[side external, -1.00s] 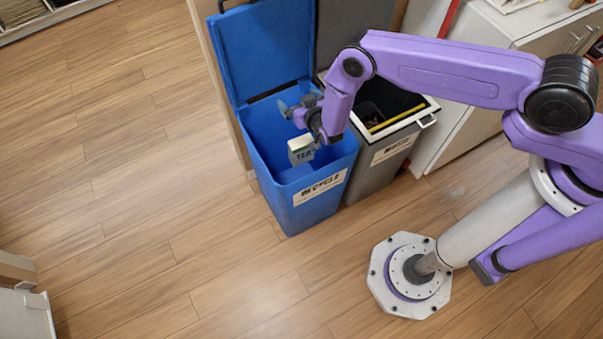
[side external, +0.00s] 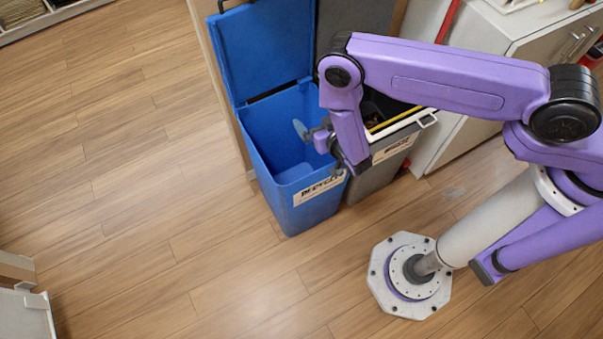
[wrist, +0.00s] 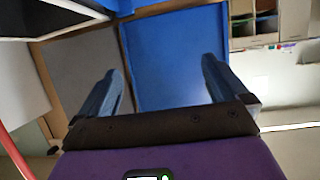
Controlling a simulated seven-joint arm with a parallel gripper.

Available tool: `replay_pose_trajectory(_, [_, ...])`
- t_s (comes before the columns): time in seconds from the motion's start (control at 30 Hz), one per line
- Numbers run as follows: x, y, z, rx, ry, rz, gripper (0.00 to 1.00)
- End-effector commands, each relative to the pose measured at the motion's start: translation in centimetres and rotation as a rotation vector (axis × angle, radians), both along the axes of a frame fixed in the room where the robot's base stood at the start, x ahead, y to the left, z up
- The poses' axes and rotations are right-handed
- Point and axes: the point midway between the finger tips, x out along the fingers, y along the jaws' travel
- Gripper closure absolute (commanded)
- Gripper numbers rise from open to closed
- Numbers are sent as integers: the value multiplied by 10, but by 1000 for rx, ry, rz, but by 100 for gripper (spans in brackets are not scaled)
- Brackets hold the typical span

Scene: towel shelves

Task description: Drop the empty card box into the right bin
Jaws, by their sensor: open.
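My gripper (side external: 314,137) is at the right-hand edge of the blue bin's opening in the side external view. In the wrist view its two fingers (wrist: 160,85) are apart with nothing between them. The small card box is not visible in either view now. The blue bin (side external: 270,194), labelled for recycling, stands with its lid (side external: 264,48) up; the visible part of its inside shows no box, and part is hidden by my arm and the front wall. The grey bin (side external: 372,182) stands to its right, open, its mouth partly covered by my arm.
A white cabinet (side external: 452,92) stands right of the bins. The grey lid (side external: 345,32) is raised behind the grey bin; the wrist view shows it (wrist: 85,75) beside the blue lid (wrist: 172,60). The wooden floor (side external: 130,180) left of the bins is clear.

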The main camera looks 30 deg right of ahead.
Motion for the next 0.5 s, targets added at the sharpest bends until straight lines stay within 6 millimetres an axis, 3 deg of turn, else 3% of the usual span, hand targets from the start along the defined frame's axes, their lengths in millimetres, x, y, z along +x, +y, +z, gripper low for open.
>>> replay_pose_trajectory(0.2, [-32,3,13,-1,2,4,0])
replay_pose_trajectory(0.5, [-45,3,19,0,0,1,0])
